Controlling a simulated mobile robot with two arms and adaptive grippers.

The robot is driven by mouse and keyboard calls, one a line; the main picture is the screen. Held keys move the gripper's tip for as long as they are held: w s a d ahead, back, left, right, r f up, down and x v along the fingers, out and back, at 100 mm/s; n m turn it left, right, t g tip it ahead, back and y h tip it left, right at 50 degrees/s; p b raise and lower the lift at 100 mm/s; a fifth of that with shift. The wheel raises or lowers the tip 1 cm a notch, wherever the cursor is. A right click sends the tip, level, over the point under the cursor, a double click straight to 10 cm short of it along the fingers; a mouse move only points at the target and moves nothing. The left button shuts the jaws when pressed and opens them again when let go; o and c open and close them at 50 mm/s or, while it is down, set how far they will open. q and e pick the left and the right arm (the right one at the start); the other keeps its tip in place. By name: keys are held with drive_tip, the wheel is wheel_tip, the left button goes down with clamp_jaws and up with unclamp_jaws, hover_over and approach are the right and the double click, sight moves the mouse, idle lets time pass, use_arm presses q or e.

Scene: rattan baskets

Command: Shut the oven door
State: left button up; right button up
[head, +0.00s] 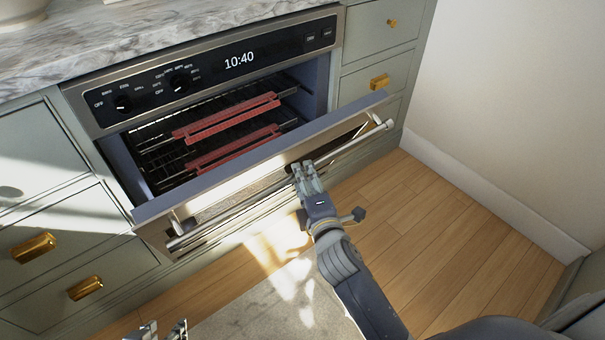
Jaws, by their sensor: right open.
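The oven (205,65) is built into the cabinets under the counter. Its door (270,165) is partly open, tilted out at the top, so the racks (160,150) with red strips show inside. A long metal handle (350,145) runs along the door's outer face. My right gripper (304,168) is open at the middle of the door's outer face, by the handle; whether it touches is hard to tell. My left gripper (163,331) shows only in part at the bottom edge, away from the door, and its jaw state is unclear.
Green cabinets with brass handles (33,247) flank the oven. A marble counter (110,35) lies above it. A white wall (510,110) stands at the right. The wooden floor (440,235) is clear, with a pale rug (275,305) in front of the oven.

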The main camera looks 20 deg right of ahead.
use_arm(q)
drive_tip(key=shift+w+d+r+t, duration=0.25)
drive_tip(key=shift+w+r+t, duration=0.15)
drive_tip(key=shift+w, duration=0.3)
drive_tip(key=shift+w+d+r+t, duration=0.25)
drive_tip(key=shift+w+r+t, duration=0.1)
drive_tip(key=shift+w, duration=0.35)
use_arm(e)
drive_tip(key=shift+w+d+f, duration=0.1)
drive_tip(key=shift+w+f, duration=0.1)
drive_tip(key=shift+w, duration=1.25)
